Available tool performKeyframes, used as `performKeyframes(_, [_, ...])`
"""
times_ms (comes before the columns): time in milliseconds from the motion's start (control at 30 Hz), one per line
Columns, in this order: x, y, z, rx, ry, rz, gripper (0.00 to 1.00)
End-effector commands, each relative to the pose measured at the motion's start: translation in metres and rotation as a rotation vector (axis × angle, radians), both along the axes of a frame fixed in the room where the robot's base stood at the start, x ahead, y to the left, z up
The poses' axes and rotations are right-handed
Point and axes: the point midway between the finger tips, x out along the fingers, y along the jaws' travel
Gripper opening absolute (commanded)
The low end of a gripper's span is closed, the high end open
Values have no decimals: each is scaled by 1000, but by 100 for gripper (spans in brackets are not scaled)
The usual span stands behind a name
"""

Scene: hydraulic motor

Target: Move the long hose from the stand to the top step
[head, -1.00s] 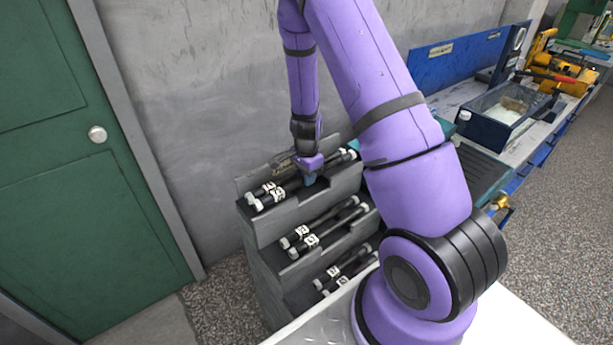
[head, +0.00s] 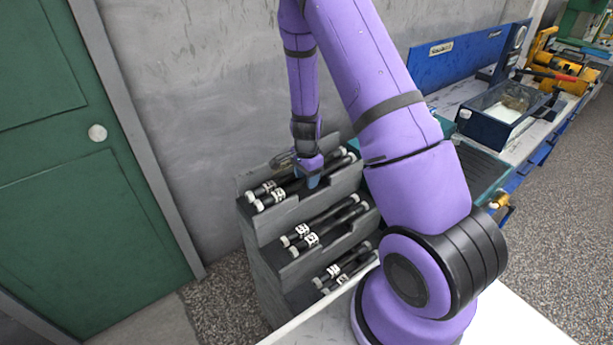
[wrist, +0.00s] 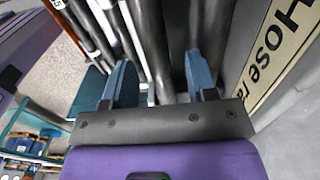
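A grey stepped stand (head: 262,236) holds dark hoses with pale end caps and white labels, in pairs on its steps. On the top step lie two hoses: a rear hose (head: 263,189) and a front hose (head: 272,200). My gripper (head: 311,182) is down at the top step, over the right part of these hoses. In the wrist view, its two blue fingers (wrist: 160,80) are apart, with a dark hose (wrist: 149,45) running between them. Another dark hose (wrist: 208,38) passes by the right finger. I cannot tell which is the long hose; contact is unclear.
A "Hose ra..." sign (wrist: 278,48) is close to the right finger. A grey wall (head: 225,110) stands behind the stand and a green door (head: 85,180) to the left. A workbench with a dark blue bin (head: 490,125) is to the right.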

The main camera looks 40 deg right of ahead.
Motion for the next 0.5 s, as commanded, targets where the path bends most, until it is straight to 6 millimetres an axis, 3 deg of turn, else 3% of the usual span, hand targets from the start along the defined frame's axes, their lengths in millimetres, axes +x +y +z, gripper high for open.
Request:
performKeyframes(267, [0, 0, 1, 0, 0, 1, 53])
performKeyframes(500, [1, 1, 28, -1, -4, 3, 53])
